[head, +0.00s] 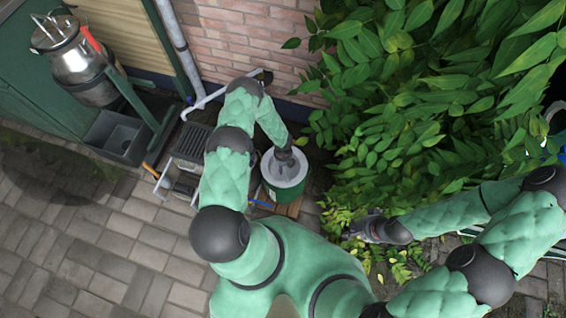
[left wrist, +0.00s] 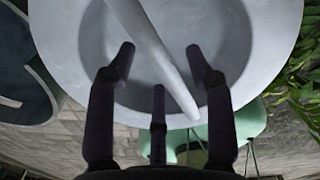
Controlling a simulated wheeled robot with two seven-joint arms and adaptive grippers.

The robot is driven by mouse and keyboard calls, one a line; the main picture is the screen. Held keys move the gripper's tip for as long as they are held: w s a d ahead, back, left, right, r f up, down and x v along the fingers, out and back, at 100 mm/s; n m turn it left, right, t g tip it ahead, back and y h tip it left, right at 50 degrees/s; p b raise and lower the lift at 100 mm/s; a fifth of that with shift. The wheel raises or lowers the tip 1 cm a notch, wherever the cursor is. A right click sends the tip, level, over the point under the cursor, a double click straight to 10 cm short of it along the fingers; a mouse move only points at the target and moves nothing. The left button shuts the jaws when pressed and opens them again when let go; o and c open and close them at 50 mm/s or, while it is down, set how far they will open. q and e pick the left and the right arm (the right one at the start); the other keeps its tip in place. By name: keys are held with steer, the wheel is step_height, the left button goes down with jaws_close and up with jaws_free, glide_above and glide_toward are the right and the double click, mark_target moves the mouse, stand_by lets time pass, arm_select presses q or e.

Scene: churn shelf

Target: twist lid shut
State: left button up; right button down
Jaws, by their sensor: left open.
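A pale grey round lid (head: 285,172) sits on top of a green tub (head: 283,194) near the wall in the head view. In the left wrist view the lid (left wrist: 75,30) fills the upper middle, with a raised bar handle (left wrist: 152,50) running diagonally across its dished centre. My left gripper (left wrist: 160,65) is open, its fingers spread on either side of the bar. In the head view the left gripper (head: 283,155) is over the lid and hides part of it. My right gripper (head: 356,229) is empty-looking beside the leaves, away from the tub; its fingers are too small to judge.
A metal churn (head: 72,58) with a red handle stands at the upper left, above a grey basin (head: 118,135). A dark grate (head: 192,143) lies left of the tub. Dense leafy plants (head: 410,110) fill the right. Paving (head: 110,240) at lower left is clear.

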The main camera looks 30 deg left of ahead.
arm_select(q)
steer(key=shift+f, duration=0.6)
jaws_close()
steer(key=shift+n, duration=1.4)
steer(key=shift+r, duration=0.1)
steer(key=shift+n, duration=1.4)
